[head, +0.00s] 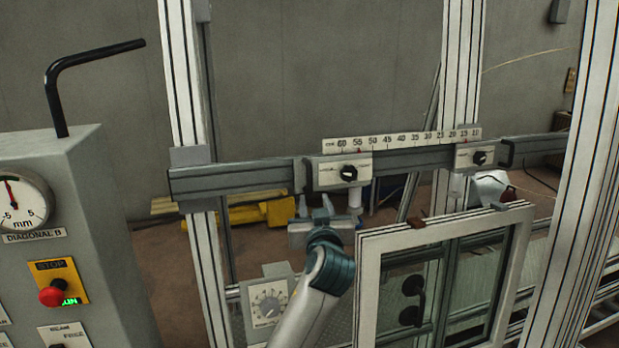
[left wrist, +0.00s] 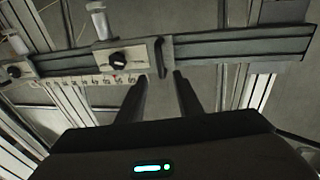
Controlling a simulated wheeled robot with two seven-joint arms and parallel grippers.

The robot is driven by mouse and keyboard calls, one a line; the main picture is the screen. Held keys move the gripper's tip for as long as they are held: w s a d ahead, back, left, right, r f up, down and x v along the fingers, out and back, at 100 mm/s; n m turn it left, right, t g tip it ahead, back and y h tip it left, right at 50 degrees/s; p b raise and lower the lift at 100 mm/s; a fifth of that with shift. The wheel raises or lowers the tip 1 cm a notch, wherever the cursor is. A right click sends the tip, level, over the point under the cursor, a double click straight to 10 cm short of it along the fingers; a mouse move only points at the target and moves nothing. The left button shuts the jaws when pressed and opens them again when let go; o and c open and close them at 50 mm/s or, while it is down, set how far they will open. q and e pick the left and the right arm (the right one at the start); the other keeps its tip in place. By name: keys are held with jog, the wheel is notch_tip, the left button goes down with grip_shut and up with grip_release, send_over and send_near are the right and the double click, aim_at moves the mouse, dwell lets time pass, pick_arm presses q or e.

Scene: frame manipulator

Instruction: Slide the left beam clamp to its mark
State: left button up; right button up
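The left beam clamp (head: 328,174), a pale plate with a black knob (head: 349,173), sits on the grey horizontal beam (head: 235,178) under the left part of the scale. A dark upright tab stands at its left end. In the left wrist view the clamp (left wrist: 92,64) and tab (left wrist: 163,57) appear turned over. A small red mark (head: 359,151) shows at the scale, above the clamp's right half. My left gripper (head: 315,206) is open, fingers pointing up just below the beam near the tab. In the left wrist view the fingertips (left wrist: 160,74) lie either side of the tab's line; contact cannot be told.
A second clamp (head: 476,156) sits farther right on the beam. The numbered scale (head: 400,141) runs above both. A framed glass window (head: 450,285) stands at front right, close to my left arm. A control cabinet (head: 90,200) with a bent black rod fills the left side.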

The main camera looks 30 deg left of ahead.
aim_at(310, 181)
pick_arm(q)
jog(key=p+x, duration=0.5)
jog(key=x, duration=0.7)
jog(key=shift+w+a+r, duration=0.15)
jog(key=shift+a, duration=0.05)
jog(key=shift+w+a+p, duration=0.3)
jog(key=shift+w+a, duration=0.05)
jog(key=shift+w, duration=0.05)
jog(key=shift+w+a, duration=0.1)
grip_shut()
